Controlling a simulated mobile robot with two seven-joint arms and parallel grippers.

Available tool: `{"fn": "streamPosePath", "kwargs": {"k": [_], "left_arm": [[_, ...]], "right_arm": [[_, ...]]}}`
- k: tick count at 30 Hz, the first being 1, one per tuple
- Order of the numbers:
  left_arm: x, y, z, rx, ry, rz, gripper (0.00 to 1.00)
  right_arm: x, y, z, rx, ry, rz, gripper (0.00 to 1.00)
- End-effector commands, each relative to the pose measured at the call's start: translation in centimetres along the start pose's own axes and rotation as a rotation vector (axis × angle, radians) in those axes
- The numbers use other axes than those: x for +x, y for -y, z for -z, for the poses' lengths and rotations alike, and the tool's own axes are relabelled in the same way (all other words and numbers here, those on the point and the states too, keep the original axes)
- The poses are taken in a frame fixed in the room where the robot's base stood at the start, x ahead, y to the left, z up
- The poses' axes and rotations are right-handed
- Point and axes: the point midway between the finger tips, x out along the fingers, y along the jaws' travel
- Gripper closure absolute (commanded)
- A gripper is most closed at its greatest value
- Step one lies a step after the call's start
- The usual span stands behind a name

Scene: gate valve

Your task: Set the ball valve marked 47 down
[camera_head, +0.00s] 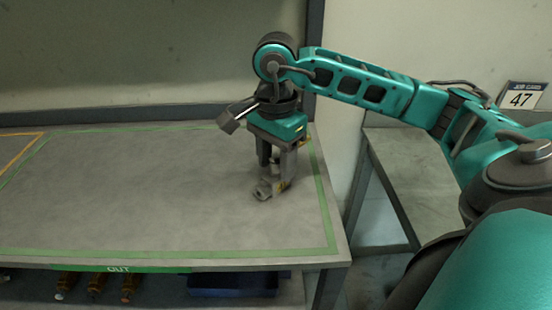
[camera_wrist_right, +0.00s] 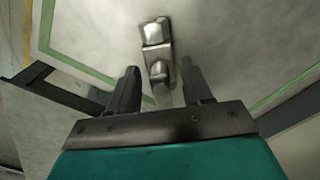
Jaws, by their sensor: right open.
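The ball valve (camera_head: 264,189) is a small metallic grey piece on the grey table top, inside the green outline near its right end. It also shows in the right wrist view (camera_wrist_right: 156,42), beyond and partly between the fingers. My right gripper (camera_head: 276,176) points down at the valve, with its fingers low over the table. In the right wrist view the gripper (camera_wrist_right: 159,68) is open, with a gap beside the valve on both sides. No mark is readable on the valve. A card reading 47 (camera_head: 522,96) stands at the right. My left gripper is out of view.
The table (camera_head: 130,190) is bare to the left of the valve. An orange outline (camera_head: 22,150) lies at the far left. Below the OUT label (camera_head: 118,268), a shelf holds several orange-brown items (camera_head: 97,284) and a dark blue tray (camera_head: 232,285). Another grey table (camera_head: 412,175) stands at right.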

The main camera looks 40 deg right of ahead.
Motion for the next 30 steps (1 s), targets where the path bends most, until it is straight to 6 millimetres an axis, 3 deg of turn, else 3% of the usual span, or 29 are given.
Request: {"fn": "streamPosePath", "kwargs": {"k": [5, 15, 18, 24, 30], "left_arm": [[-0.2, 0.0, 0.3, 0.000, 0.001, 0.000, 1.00], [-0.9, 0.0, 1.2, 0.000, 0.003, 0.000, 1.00], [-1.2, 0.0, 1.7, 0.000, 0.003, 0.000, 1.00], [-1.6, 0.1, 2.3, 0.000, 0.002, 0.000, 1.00], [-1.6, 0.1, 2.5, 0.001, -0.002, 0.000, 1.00]], "right_arm": [[-1.4, 0.1, 0.0, 0.000, 0.000, 0.006, 0.50], [-9.1, 0.1, 0.0, 0.001, -0.002, 0.005, 0.50], [-10.5, 0.1, 0.0, 0.001, -0.001, 0.004, 0.50], [-12.1, 0.0, 0.0, 0.000, 0.000, 0.002, 0.50], [-12.3, 0.0, 0.0, 0.000, 0.000, 0.000, 0.50]]}}
